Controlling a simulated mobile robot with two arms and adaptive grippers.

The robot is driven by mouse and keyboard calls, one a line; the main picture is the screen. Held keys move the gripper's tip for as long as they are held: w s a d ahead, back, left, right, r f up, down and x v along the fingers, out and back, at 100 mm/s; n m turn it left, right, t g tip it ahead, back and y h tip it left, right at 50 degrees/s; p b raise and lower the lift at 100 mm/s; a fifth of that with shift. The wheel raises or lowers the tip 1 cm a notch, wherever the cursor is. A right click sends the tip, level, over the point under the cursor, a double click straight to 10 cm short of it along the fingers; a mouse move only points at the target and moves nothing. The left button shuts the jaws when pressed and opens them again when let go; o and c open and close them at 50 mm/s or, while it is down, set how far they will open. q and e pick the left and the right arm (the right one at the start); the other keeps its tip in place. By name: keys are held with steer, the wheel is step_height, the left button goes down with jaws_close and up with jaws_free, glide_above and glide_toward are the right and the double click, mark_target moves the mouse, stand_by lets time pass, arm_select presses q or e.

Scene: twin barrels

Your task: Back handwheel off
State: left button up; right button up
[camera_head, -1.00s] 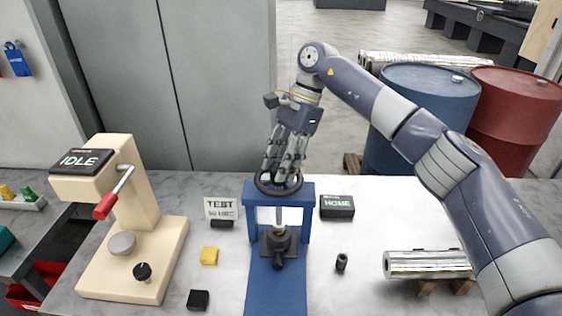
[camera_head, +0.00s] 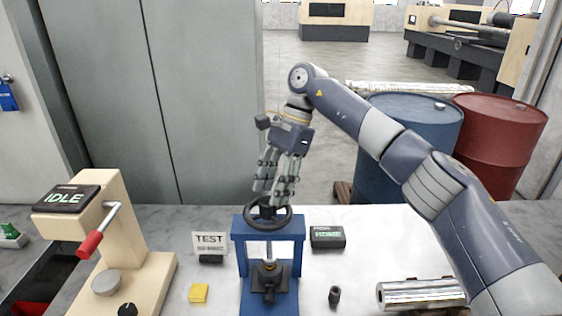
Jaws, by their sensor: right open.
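The black handwheel (camera_head: 283,219) sits on top of the blue press frame (camera_head: 297,230) in the middle of the bench. My right gripper (camera_head: 272,196) comes down from above, its arm entering from the right. Its fingers are open, just above the wheel's back rim and hub; whether they touch it I cannot tell. Below the wheel, a bright screw runs down to a dark clamped part (camera_head: 269,278) in the frame. My left gripper is not in view.
A TEST sign (camera_head: 209,243), a yellow block (camera_head: 199,293), a small black cylinder (camera_head: 335,296) and a shiny metal bar (camera_head: 420,294) lie around the press. Blue (camera_head: 408,140) and red (camera_head: 500,140) barrels stand behind.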

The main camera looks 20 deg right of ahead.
steer(key=v, duration=0.9)
steer(key=shift+r, duration=0.2)
steer(key=shift+d, duration=0.1)
